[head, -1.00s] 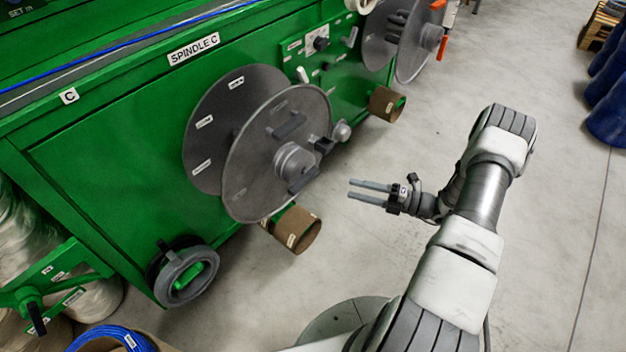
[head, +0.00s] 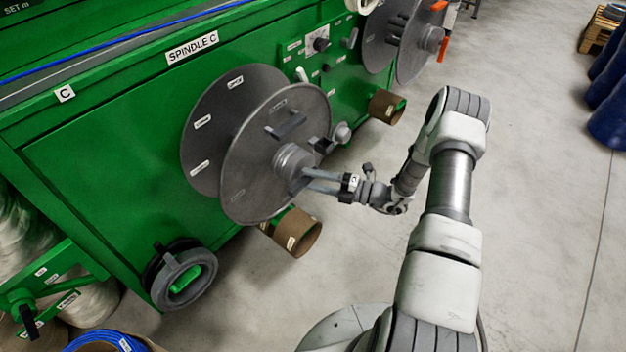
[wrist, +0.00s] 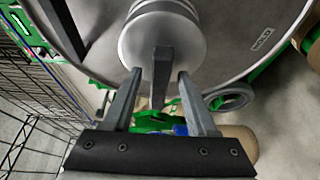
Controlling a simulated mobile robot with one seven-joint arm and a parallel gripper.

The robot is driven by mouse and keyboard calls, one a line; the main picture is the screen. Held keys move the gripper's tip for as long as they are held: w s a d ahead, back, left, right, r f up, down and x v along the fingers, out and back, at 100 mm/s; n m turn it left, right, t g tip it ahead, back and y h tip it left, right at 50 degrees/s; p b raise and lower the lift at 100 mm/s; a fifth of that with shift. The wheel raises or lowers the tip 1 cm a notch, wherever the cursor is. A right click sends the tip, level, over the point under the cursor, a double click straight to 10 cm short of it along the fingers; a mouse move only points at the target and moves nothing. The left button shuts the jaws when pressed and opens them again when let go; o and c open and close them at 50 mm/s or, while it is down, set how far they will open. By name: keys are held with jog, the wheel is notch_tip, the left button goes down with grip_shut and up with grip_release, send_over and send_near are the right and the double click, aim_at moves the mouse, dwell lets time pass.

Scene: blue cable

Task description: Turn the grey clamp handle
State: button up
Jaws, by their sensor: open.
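The grey clamp handle (wrist: 162,78) is a dark grey bar that sticks out from the round light grey hub (wrist: 162,38) of the front reel. In the head view the hub (head: 291,160) sits at the middle of the grey reel disc, and the handle is mostly hidden by my fingers. My gripper (head: 306,180) is at the hub from the right. In the wrist view my gripper (wrist: 159,74) is open, with one finger on each side of the handle. A gap shows between the handle and each finger.
The reel disc (head: 255,190) stands on the green machine (head: 100,170) under the SPINDLE C sign. A small bar (head: 286,126) sticks out of the disc above the hub. A cardboard tube (head: 298,235) is below.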

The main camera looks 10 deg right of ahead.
grip_shut()
dwell(1.3)
